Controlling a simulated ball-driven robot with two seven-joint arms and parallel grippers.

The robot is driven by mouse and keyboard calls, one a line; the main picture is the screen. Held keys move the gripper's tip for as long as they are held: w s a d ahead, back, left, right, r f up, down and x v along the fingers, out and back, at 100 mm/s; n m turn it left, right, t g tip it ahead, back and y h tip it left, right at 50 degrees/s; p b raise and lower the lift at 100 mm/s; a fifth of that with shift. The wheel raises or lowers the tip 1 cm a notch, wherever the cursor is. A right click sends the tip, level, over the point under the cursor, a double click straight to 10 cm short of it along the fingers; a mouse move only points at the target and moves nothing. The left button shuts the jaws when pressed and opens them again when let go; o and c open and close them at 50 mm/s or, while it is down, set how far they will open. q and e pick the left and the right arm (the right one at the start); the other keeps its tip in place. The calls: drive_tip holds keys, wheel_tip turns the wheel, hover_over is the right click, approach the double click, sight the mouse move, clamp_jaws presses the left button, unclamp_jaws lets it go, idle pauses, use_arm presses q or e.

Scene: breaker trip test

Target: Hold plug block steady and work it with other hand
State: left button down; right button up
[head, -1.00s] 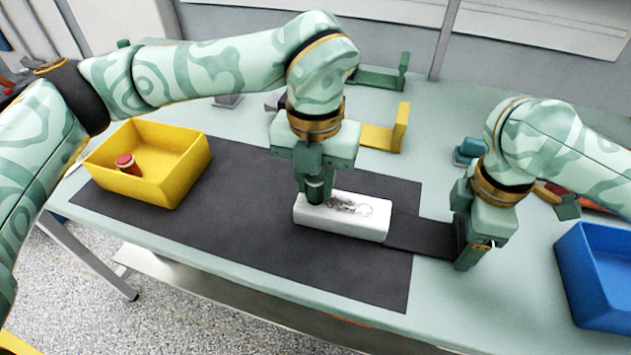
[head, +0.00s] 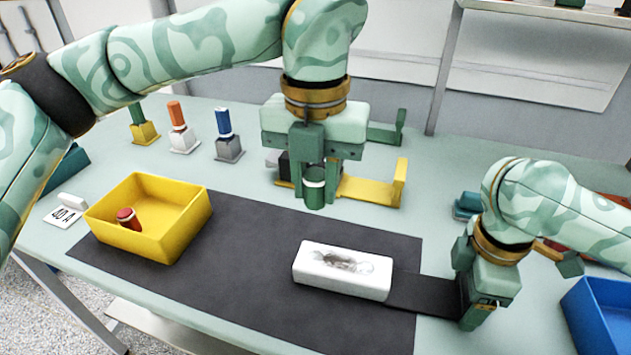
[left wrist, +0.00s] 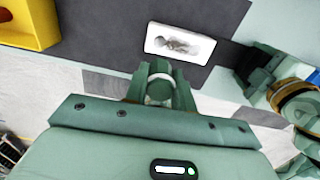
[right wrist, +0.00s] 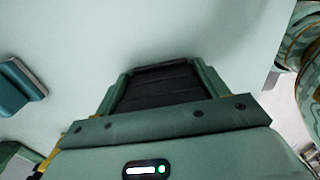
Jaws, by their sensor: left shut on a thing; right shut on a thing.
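The white plug block (head: 312,270), with a dark sooty smudge on top, lies on the black mat; it also shows in the left wrist view (left wrist: 160,36). A flat dark strip (head: 425,293) reaches from its right end to my right gripper (head: 474,312), which is shut on it. The strip fills the jaws in the right wrist view (right wrist: 160,85). My left gripper (head: 313,180) is shut on a green cylindrical plug (head: 314,193) with a white band, held upright above and clear of the block. The plug's underside is hidden.
A yellow bin (head: 165,244) holding a red plug (head: 128,218) stands left, beside a "40 A" card (head: 63,214). Several coloured plugs on stands, including a blue one (head: 224,122), line the back. A yellow bracket (head: 375,190) stands behind my left gripper. A blue bin (head: 600,320) is at right.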

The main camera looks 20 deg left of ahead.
drive_tip(key=o, duration=1.4)
drive_tip(key=shift+c, duration=0.2)
